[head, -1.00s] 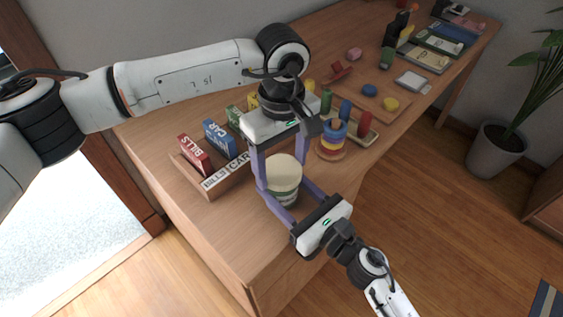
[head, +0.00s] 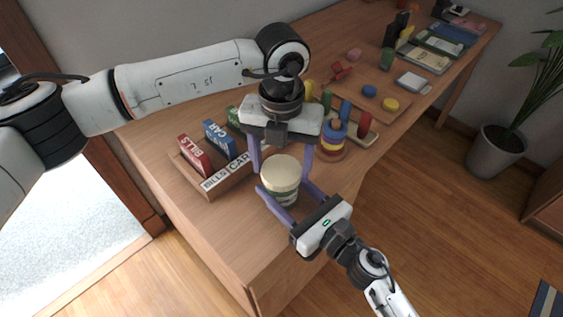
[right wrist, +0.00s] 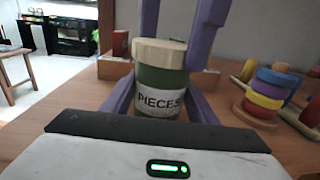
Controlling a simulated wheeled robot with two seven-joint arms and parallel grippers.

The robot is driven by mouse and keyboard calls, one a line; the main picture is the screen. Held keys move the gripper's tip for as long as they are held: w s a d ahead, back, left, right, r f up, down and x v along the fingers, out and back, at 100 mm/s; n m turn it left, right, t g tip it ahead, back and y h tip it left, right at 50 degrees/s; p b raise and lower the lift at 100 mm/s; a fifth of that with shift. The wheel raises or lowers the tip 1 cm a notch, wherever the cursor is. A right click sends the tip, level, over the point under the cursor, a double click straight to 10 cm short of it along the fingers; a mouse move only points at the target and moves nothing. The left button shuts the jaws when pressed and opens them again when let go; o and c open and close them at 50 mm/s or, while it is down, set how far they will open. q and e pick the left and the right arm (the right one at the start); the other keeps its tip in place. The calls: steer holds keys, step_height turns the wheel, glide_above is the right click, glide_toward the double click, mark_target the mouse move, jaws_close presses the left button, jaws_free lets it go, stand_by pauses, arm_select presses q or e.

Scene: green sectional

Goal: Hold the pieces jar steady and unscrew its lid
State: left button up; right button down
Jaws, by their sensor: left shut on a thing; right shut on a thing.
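The pieces jar (right wrist: 158,100) stands upright on the desk, green with a white PIECES label; it also shows in the head view (head: 284,198). Its cream lid (head: 281,171) sits on top, and in the right wrist view the lid (right wrist: 159,52) rests on the green body. My left gripper (head: 282,167) comes down from above and is shut on the lid, one finger on each side. My right gripper (head: 283,189) reaches in low from the front right and is shut on the jar body. Whether a gap lies under the lid is too small to tell.
A wooden tray (head: 215,190) with labelled BILLS and CAR boxes stands close left of the jar. A ring stacker (head: 333,142) is close behind on the right. Wooden toys and books lie farther back. The desk's near corner is clear.

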mark_target(281, 169)
arm_select(q)
steer(key=n, duration=0.6)
steer(key=shift+n, duration=0.4)
steer(key=n, duration=0.4)
steer(key=shift+n, duration=0.4)
steer(key=shift+r, duration=0.25)
steer(key=shift+r, duration=0.9)
steer(key=shift+r, duration=2.05)
arm_select(e)
steer(key=c, duration=0.6)
jaws_free()
steer(key=shift+c, duration=0.2)
arm_select(q)
steer(key=shift+f, duration=0.1)
